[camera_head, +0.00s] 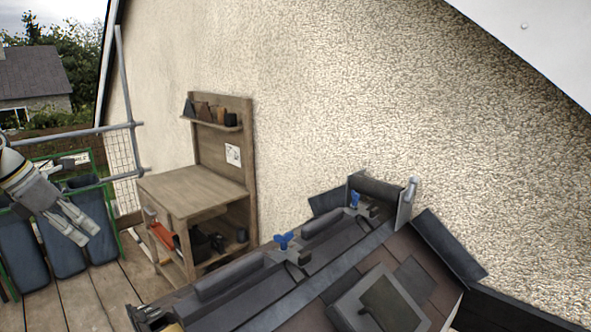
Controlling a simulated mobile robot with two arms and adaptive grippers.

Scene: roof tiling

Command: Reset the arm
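My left arm comes in at the left edge, with a white and grey wrist. Its grey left gripper (86,237) points down and to the right, above the plank floor and in front of blue containers. It appears to hold nothing. The two fingers lie close together from this angle, and I cannot tell whether they are open or shut. My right arm and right gripper are not in view.
A wooden workbench (191,188) with shelves stands against the rough wall. Blue containers (67,252) in a green frame stand at left, by the scaffold rail (80,131). Dark roof tiles (414,279) and a long grey rack (330,262) fill the lower right. Plank floor (85,292) shows between.

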